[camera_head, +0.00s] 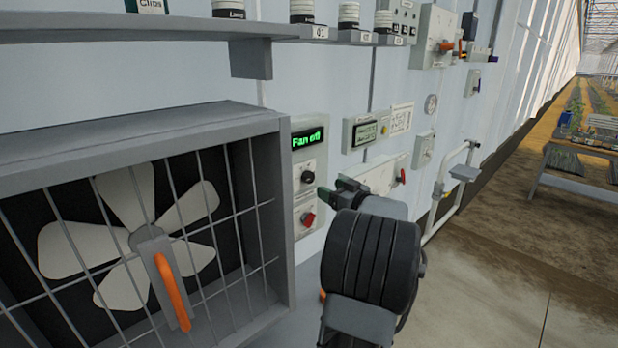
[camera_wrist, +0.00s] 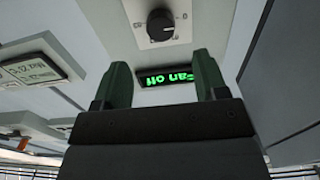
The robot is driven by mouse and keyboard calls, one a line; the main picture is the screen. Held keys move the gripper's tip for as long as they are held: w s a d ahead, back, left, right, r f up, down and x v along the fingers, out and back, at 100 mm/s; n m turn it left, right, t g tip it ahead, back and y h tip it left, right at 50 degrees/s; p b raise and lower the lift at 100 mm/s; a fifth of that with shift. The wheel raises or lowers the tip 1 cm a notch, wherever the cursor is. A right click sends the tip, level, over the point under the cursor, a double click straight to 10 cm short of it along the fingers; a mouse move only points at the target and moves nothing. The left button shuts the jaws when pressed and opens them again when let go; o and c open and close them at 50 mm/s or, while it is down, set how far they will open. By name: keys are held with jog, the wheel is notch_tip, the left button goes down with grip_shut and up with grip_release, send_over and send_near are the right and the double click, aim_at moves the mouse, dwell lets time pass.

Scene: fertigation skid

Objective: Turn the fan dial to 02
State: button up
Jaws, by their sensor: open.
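The fan dial is a round black knob (camera_head: 308,177) on a light panel beside the fan; it also shows in the wrist view (camera_wrist: 160,24) at the top. Above it in the head view, a display (camera_head: 308,138) reads "Fan off" in green; it appears upside down between my fingers in the wrist view (camera_wrist: 166,77). My gripper (camera_head: 327,194) is to the right of the dial and slightly lower in the head view, apart from it. In the wrist view its two green fingers (camera_wrist: 161,82) are spread with nothing between them. The dial's number markings are too small to read.
A red knob (camera_head: 308,219) sits below the dial on the same panel. The caged fan (camera_head: 140,230) with an orange handle (camera_head: 172,290) juts out at left. A grey shelf (camera_head: 130,29) runs above. Another display box (camera_head: 365,131) is to the right. Open floor lies at right.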

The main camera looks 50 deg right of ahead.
aim_at(311, 179)
jog(key=w+p, duration=0.1)
jog(key=w, duration=0.1)
jog(key=w+p, duration=0.1)
jog(key=w, duration=0.2)
jog(key=w+p, duration=0.1)
jog(key=w, duration=0.2)
jog(key=shift+w+d, duration=0.2)
jog(key=shift+d, duration=0.1)
jog(key=shift+c, duration=0.4)
